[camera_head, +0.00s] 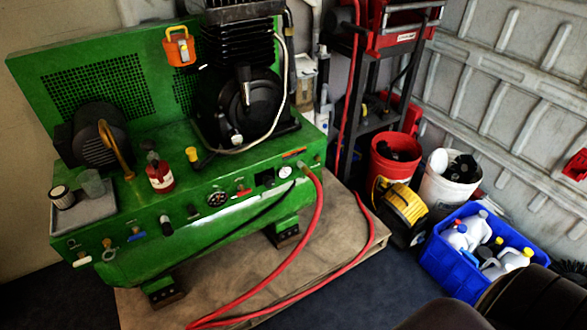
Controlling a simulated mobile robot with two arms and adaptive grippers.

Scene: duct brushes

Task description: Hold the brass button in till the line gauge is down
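A green compressor unit (130,262) stands on a wooden pallet at the left and centre. Two dark knobs, a blue-handled valve (137,234) and a red-handled valve (243,191) also sit there. Neither gripper shows.
A red hose (318,225) leaves the panel's right end and loops over the pallet (345,247). A yellow reel (401,206), red bucket (391,170), white bucket (437,190) and blue crate (452,278) of jugs stand at the right. Dark rounded shapes fill the lower right corner.

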